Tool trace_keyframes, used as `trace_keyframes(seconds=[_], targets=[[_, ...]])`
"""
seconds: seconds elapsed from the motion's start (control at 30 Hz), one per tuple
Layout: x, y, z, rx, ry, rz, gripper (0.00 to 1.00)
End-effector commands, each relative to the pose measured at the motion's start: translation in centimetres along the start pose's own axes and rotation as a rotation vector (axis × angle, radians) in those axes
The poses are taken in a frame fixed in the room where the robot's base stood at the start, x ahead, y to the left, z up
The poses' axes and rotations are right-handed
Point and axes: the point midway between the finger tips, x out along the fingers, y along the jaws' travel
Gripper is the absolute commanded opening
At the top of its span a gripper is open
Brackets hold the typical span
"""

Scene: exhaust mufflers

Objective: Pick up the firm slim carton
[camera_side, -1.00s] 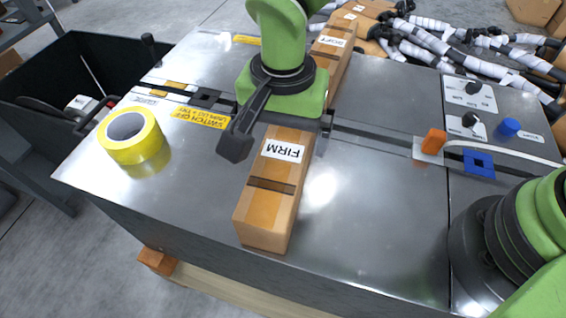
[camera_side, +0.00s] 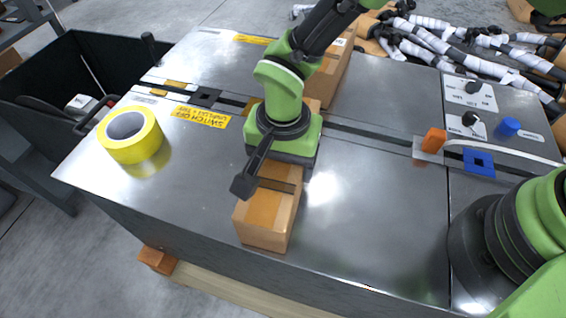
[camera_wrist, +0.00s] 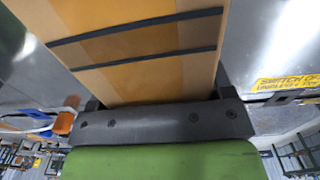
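The firm slim carton (camera_side: 263,221) is a long brown box with a dark strap, lying flat on the metal bench top; its FIRM label is hidden under my gripper. My gripper (camera_side: 272,180) is low over its middle, with a dark finger on the carton's left side in the side view. In the wrist view the carton (camera_wrist: 140,50) fills the upper middle with two dark straps. There my gripper (camera_wrist: 158,98) has a finger beside each long side, close to the cardboard. The fingers look spread, though any contact is hard to see.
A SOFT carton (camera_side: 327,82) lies behind my gripper. A yellow tape roll (camera_side: 131,134) is at left. An orange block (camera_side: 433,141), blue square (camera_side: 479,162) and knobs (camera_side: 472,87) are at right. A dark bin (camera_side: 90,58) stands off the left edge.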

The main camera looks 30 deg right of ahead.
Motion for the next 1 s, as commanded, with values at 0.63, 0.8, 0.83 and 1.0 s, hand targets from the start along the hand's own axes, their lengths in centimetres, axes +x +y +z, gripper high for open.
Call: trace_keyframes(seconds=[0.63,0.8,0.83,1.0], targets=[[-5.1,-0.1,0.0,0.000,0.001,-0.007,0.41],[-8.3,-0.1,0.0,0.000,0.001,-0.005,0.41],[-8.7,-0.1,0.0,0.000,0.001,-0.005,0.41],[-10.1,-0.1,0.0,-0.001,0.001,-0.003,0.41]])
